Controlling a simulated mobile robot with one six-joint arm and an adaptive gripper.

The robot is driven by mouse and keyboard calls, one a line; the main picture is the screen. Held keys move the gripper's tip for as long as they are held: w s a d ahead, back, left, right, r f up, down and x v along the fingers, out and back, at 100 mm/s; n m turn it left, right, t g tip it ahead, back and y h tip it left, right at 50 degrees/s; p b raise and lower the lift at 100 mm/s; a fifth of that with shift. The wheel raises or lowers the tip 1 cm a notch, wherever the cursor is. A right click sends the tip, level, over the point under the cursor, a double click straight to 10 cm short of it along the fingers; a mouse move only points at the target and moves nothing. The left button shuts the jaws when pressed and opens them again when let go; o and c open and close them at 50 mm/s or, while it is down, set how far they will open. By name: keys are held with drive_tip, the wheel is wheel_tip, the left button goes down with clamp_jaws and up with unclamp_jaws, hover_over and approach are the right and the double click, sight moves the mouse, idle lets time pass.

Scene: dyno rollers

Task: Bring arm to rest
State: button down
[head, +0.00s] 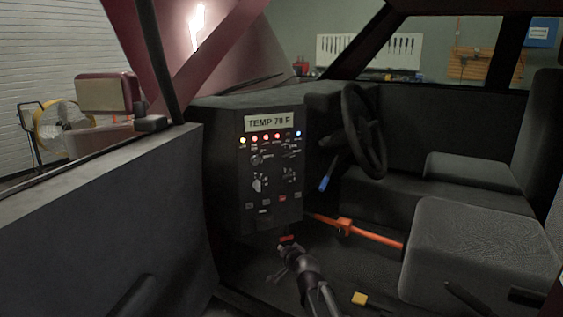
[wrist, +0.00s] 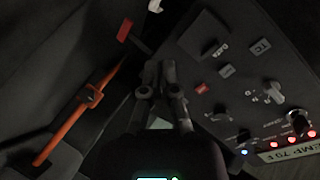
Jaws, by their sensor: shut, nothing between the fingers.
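My gripper (head: 287,245) is at the end of my arm, which reaches up from the bottom of the head view. It is just below the black control panel (head: 249,215) inside the vehicle cab. In the wrist view my gripper (wrist: 159,68) shows with its fingers together and nothing between them. The panel's knobs and switches (wrist: 268,93) lie to the right of the fingers there. I cannot tell from these views whether the fingers touch the panel.
An orange bar (head: 375,236) runs between panel and seat (head: 470,240). A steering wheel (head: 365,130) and a blue-ended lever (head: 325,183) are right of the panel. The open door (head: 110,220) stands at left. A yellow block (head: 359,298) is on the floor.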

drive_tip(key=s+d+f+n+g+h+p, duration=0.3)
drive_tip(key=s+d+g, duration=0.4)
drive_tip(key=s, duration=0.6)
drive_tip(key=s+d+f+n+g+h+p, duration=0.25)
drive_tip(key=s+d+g, duration=0.35)
drive_tip(key=s+d, duration=0.5)
wheel_tip(320, 180, up, 36)
drive_tip(key=a+p, duration=0.1)
drive_tip(key=p, duration=3.6)
drive_tip(key=shift+s+a+r+n, duration=0.15)
drive_tip(key=shift+s+a+n, duration=0.05)
drive_tip(key=shift+s+n, duration=0.25)
drive_tip(key=shift+w+y, duration=0.1)
drive_tip(key=shift+y, duration=0.15)
